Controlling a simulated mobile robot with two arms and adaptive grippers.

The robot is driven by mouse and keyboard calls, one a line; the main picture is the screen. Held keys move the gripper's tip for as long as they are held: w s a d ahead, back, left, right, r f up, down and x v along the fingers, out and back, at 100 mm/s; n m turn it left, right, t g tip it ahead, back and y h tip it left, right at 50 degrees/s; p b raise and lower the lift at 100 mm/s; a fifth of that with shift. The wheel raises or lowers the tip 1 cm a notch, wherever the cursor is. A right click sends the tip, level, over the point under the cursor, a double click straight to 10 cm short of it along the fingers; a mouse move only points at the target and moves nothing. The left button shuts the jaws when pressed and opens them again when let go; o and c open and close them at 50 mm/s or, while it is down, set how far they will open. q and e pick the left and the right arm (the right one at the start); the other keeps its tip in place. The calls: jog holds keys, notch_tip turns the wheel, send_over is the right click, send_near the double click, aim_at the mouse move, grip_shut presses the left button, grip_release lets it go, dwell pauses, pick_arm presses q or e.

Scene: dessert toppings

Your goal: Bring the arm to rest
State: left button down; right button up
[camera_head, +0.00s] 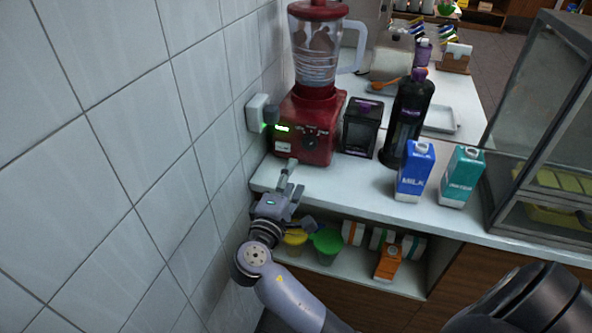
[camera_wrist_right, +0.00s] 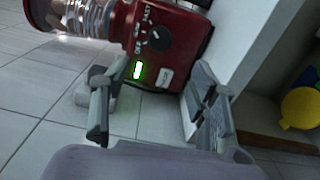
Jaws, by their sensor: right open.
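My right gripper (camera_head: 299,194) is at the front left corner of the white counter (camera_head: 330,180), close to the tiled wall, in the head view. Its two fingers are spread wide with nothing between them, as the right wrist view (camera_wrist_right: 160,75) also shows. The red blender (camera_head: 309,130) stands on the counter just beyond it, with a green light lit. In the right wrist view the blender base (camera_wrist_right: 175,40) lies ahead of the fingertips, apart from them as far as I can tell. My left gripper is not in view.
A blue milk carton (camera_head: 415,172), a teal carton (camera_head: 461,178) and a black bottle (camera_head: 407,118) stand to the right on the counter. A glass case (camera_head: 545,130) is at far right. Yellow and green tubs (camera_head: 327,241) sit on the shelf below. A plug (camera_head: 258,112) is on the wall.

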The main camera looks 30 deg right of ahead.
dwell(0.5)
jog(key=s+a+f+n+g+y, duration=0.1)
jog(key=s+a+f+g+y, duration=0.3)
jog(key=f, duration=1.4)
jog(key=s+a+f+n+y, duration=0.15)
jog(key=f+y, duration=0.35)
jog(key=f, duration=1.3)
jog(key=s+f+m+g+y, duration=0.3)
jog(key=s+f+m+g, duration=0.1)
jog(key=s+f, duration=1.5)
jog(key=s+f+m+g+y, duration=0.1)
jog(key=s+f+m, duration=0.1)
jog(key=s, duration=0.8)
jog(key=s+d+f+m+g, duration=0.1)
jog(key=s+f+m, duration=0.2)
jog(key=s, duration=0.7)
jog(key=shift+g+y, duration=0.3)
jog(key=shift+y, duration=0.1)
